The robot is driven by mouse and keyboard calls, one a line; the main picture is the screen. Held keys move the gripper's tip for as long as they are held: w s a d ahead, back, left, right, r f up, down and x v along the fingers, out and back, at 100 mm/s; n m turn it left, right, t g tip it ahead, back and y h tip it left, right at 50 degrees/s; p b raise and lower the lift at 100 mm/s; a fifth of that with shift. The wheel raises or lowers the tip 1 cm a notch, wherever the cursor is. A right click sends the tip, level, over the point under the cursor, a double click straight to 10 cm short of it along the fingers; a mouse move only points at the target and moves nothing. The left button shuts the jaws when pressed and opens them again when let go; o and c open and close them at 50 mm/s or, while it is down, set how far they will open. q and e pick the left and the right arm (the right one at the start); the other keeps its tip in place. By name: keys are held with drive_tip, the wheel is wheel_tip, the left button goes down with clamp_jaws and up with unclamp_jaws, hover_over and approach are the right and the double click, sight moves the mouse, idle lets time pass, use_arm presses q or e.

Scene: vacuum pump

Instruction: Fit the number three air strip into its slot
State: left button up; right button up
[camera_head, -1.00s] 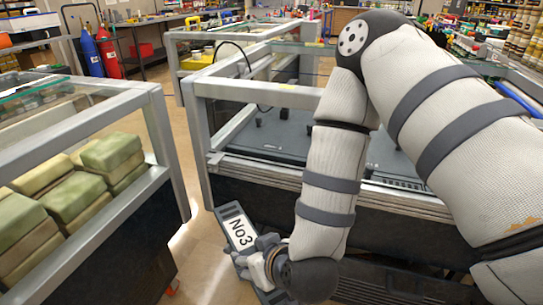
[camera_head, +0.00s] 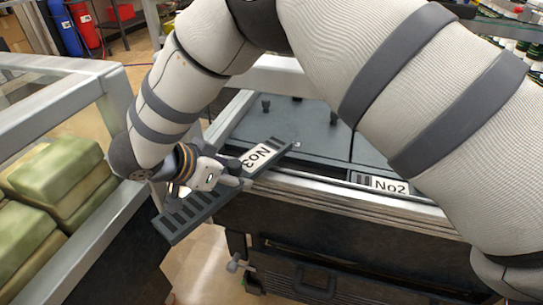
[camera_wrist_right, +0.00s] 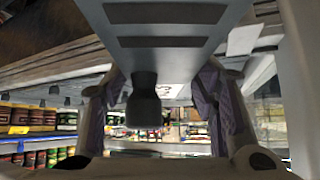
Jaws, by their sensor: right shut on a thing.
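The number three air strip (camera_head: 190,216) is a long dark grey slotted bar with a white "No3" label, which looks upside down in the head view. My right gripper (camera_head: 232,174) is shut on it near its middle. The strip is slanted, with its near end low at the left and its far end over the machine's front edge. In the right wrist view the strip (camera_wrist_right: 168,42) runs between the fingers (camera_wrist_right: 160,100). A number two strip (camera_head: 385,184) lies at the machine's front edge. A narrow recess (camera_head: 318,178) is left of it. My left gripper is not in view.
The machine's dark top plate (camera_head: 300,125) has small knobs and a pale front frame. A glass-sided case with green blocks (camera_head: 62,172) stands at the left, close to the strip's low end. Floor shows between them.

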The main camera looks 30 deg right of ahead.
sight(281, 139)
drive_tip(key=w+d, duration=0.1)
drive_tip(key=d, duration=0.3)
drive_tip(key=w+d, duration=0.1)
drive_tip(key=d, duration=0.3)
drive_tip(key=w+d, duration=0.2)
drive_tip(key=d, duration=0.2)
drive_tip(key=shift+d+r, duration=0.15)
drive_tip(key=shift+r, duration=0.05)
drive_tip(key=d, duration=0.2)
drive_tip(key=w+d+f, duration=0.1)
drive_tip(key=shift+d, duration=0.25)
drive_tip(key=shift+w+a+f, duration=0.1)
drive_tip(key=shift+f, duration=0.8)
drive_tip(key=o, duration=1.4)
drive_tip(key=shift+o, duration=0.2)
drive_tip(key=v, duration=0.3)
drive_tip(key=p+v, duration=0.1)
drive_tip(key=v, duration=0.1)
drive_tip(key=shift+w+d+r, duration=0.15)
drive_tip(key=shift+d+r, duration=0.15)
drive_tip(key=shift+r, duration=0.2)
drive_tip(key=s+a, duration=0.1)
drive_tip(key=a, duration=0.3)
drive_tip(key=s+a, duration=0.2)
drive_tip(key=a, duration=0.2)
drive_tip(key=s+a, duration=0.1)
drive_tip(key=a, duration=0.3)
drive_tip(key=shift+s+r, duration=0.1)
drive_tip(key=shift+s, duration=0.15)
